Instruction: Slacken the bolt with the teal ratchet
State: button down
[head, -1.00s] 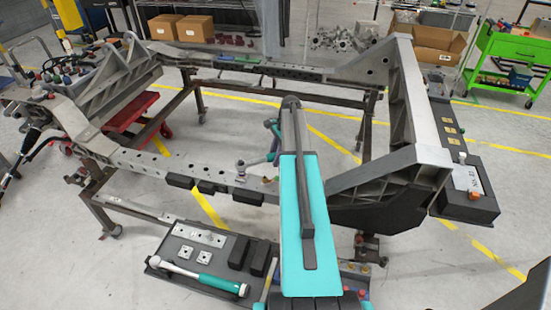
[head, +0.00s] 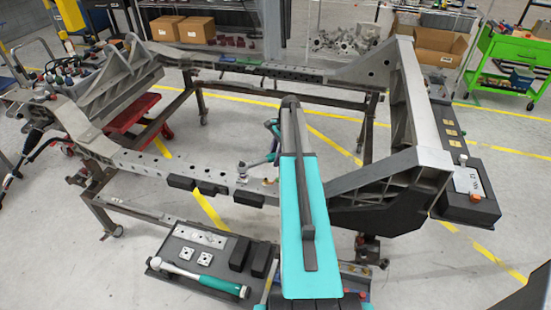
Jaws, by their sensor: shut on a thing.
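A small tool with a rounded grey head (head: 241,168) sits at the top of the near chassis rail. I take it for the ratchet; its handle runs right towards my arm, and its colour is hard to make out. My gripper (head: 272,155) is at the handle end, shut on it and largely hidden behind my teal arm. The bolt is not clearly visible; it seems to lie under the tool's head. A larger tool with a teal handle (head: 218,285) and a pale shaft lies on the dark tray (head: 185,292) at the lower left.
The near chassis rail (head: 140,165) has holes and black blocks (head: 213,188) along its side. A large grey bracket (head: 400,165) rises to the right of my arm. The tray also holds metal plates (head: 197,256) and black blocks (head: 250,258).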

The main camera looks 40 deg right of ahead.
jog(key=shift+w+d+f+n+g+p, duration=0.1)
jog(key=shift+w+n+g+p, duration=0.1)
jog(key=shift+w+n, duration=0.65)
jog(key=shift+w+f+n+g+p, duration=0.15)
jog(key=shift+w+n, duration=0.4)
jog(key=shift+w, duration=0.45)
dwell(0.5)
jog(key=shift+p+v, duration=0.45)
jog(key=shift+v, duration=0.65)
dwell(0.6)
jog(key=shift+r, duration=0.3)
dwell(0.5)
jog(key=shift+a+p+v, duration=0.2)
jog(key=shift+p+v, duration=0.25)
jog(key=shift+v, duration=0.3)
jog(key=shift+a+p+v, duration=0.15)
jog(key=shift+p+v, duration=0.25)
jog(key=shift+v, duration=0.35)
jog(key=shift+a+p+v, duration=0.2)
jog(key=shift+p+v, duration=0.25)
jog(key=shift+v, duration=0.3)
jog(key=shift+a+r, duration=0.1)
jog(key=shift+r, duration=0.05)
